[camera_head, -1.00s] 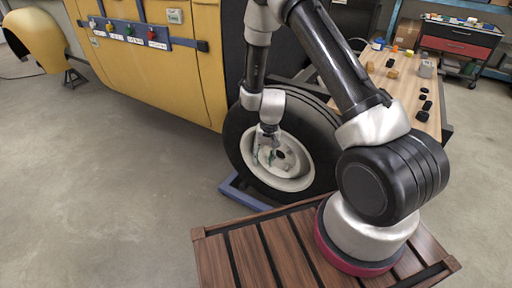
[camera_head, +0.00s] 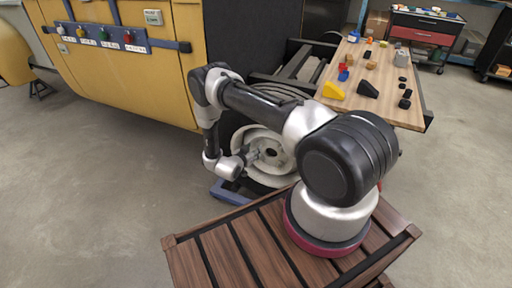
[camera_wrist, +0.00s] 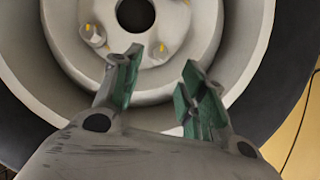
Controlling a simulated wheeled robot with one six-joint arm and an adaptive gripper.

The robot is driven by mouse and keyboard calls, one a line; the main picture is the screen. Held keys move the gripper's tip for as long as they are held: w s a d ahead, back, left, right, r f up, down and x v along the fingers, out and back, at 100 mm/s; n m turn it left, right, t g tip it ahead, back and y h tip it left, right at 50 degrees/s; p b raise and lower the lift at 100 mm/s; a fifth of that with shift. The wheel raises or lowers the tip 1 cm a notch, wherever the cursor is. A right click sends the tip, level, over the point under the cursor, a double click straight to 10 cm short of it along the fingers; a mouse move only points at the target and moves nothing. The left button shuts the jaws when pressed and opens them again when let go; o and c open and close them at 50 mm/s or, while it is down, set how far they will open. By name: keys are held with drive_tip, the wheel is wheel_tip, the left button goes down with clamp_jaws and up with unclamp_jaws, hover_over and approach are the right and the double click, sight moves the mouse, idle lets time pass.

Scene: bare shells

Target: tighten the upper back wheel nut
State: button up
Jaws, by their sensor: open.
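The wheel (camera_head: 262,172) has a pale rim and a black tyre; my arm covers part of it in the head view. In the wrist view, the rim (camera_wrist: 235,60) fills the upper part around a dark centre hole (camera_wrist: 135,13). A wheel nut (camera_wrist: 92,35) with yellow marks sits left of the hole, and another yellow mark (camera_wrist: 162,47) shows at lower right. I cannot tell which nut is the upper back one. My gripper (camera_wrist: 163,58) is open, with green finger pads apart and nothing between them. In the head view my gripper (camera_head: 250,157) is close in front of the rim.
A yellow vehicle body (camera_head: 130,85) with a blue switch rail (camera_head: 105,37) stands left of the wheel. A wooden workbench (camera_head: 385,105) at right holds a yellow wedge (camera_head: 333,91), a black wedge (camera_head: 368,89) and small parts. Open floor (camera_head: 90,190) lies at left.

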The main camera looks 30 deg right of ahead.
sight(259, 145)
drive_tip(key=x, duration=0.7)
drive_tip(key=shift+f, duration=0.15)
drive_tip(key=shift+w+d, duration=0.1)
drive_tip(key=shift+d, duration=0.05)
clamp_jaws()
